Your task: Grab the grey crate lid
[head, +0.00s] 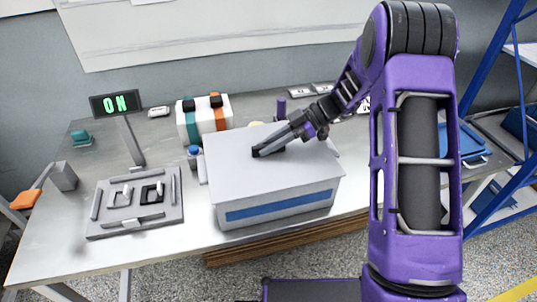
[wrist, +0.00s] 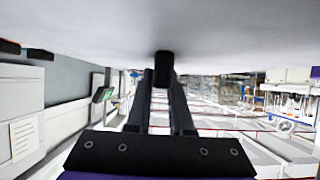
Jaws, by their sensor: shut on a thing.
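The grey crate lid (head: 235,180) lies flat over the grey crate (head: 280,208), which has a blue stripe on its front. In the head view I see no clear gap between lid and crate. My gripper (head: 260,151) reaches in from the right, low over the lid's top, and is shut on a small dark knob there. In the wrist view the two fingers (wrist: 162,95) close on the dark knob (wrist: 163,66), and the pale lid surface (wrist: 240,35) fills the top of the picture. The crate's inside is hidden.
The crate stands on a metal table (head: 45,240). Left of it are a grey panel with switches (head: 136,203) and a lit "ON" display (head: 115,103). Behind it is a white box with coloured bands (head: 204,117). A blue rack (head: 495,110) stands at the right.

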